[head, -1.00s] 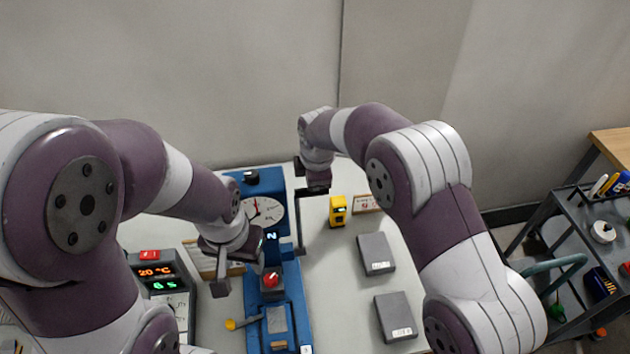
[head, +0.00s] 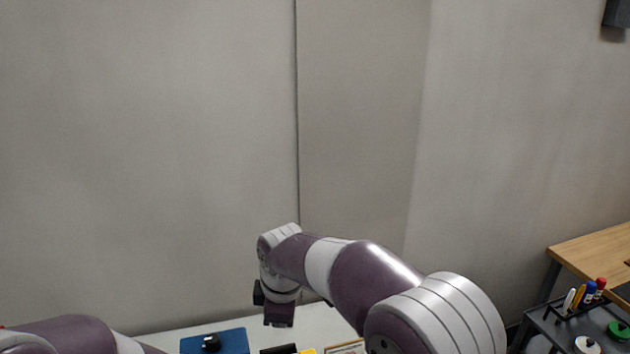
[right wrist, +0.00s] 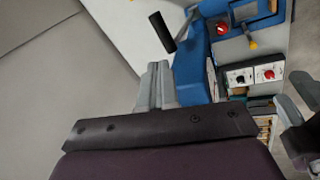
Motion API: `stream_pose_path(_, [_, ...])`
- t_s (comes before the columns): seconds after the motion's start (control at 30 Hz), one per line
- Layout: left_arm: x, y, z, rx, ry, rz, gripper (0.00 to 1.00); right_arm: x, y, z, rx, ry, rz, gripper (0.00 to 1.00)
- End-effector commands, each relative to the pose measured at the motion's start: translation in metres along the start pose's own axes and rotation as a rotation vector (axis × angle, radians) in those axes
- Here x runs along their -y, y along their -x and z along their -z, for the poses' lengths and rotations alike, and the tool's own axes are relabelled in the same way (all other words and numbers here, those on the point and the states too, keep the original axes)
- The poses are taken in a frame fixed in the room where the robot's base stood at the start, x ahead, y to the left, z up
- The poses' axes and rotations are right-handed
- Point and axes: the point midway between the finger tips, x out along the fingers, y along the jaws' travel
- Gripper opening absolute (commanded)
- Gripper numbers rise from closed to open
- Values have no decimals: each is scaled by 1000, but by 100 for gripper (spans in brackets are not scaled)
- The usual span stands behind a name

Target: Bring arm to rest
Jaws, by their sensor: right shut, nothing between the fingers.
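My right arm (head: 375,275) reaches in from the lower right in the head view, bent over the bench, with its wrist end above the back of the bench. In the right wrist view my right gripper (right wrist: 158,70) has its two grey fingers together with nothing between them. They point toward the side of the blue machine (right wrist: 190,72); contact cannot be told. My left arm (head: 70,335) shows only as a strip at the lower left of the head view. Grey finger-like parts at the right edge of the right wrist view look like my left gripper (right wrist: 298,105), cut off by the frame.
The blue machine's top also shows in the head view (head: 230,342). A black bar (right wrist: 162,32) stands beside it. A control box with black and red knobs (right wrist: 253,76) lies beyond. A dark trolley (head: 560,325) and wooden table (head: 590,245) stand right. Bare wall fills the back.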

Motion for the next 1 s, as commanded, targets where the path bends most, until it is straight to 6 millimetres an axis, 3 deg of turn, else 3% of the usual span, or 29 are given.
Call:
stream_pose_path(0.07, [0,-5,-1,0,0,0,51,33,-27,-26,22,-258,42,0])
stream_pose_path(0.1, [0,-11,-1,0,0,0,51,48,-38,-47,34,-416,52,0])
stream_pose_path(0.17, [0,-20,-2,0,0,0,51,72,-51,-84,58,-644,63,0])
stream_pose_path(0.3, [0,-42,-5,0,0,0,51,140,-71,-170,127,-1115,74,0])
stream_pose_path(0.4, [0,-56,-7,0,0,0,51,189,-76,-217,173,-1346,73,0])
stream_pose_path(0.5, [0,-67,-8,0,0,0,51,226,-77,-248,206,-1457,76,0])
stream_pose_path(0.57, [0,-73,-9,0,0,0,51,236,-77,-261,213,-1507,67,0])
stream_pose_path(0.67, [0,-75,-9,0,0,0,51,232,-74,-271,200,-1550,41,0])
stream_pose_path(1.0, [0,-73,-8,0,0,0,51,231,-72,-271,203,-1549,43,0])
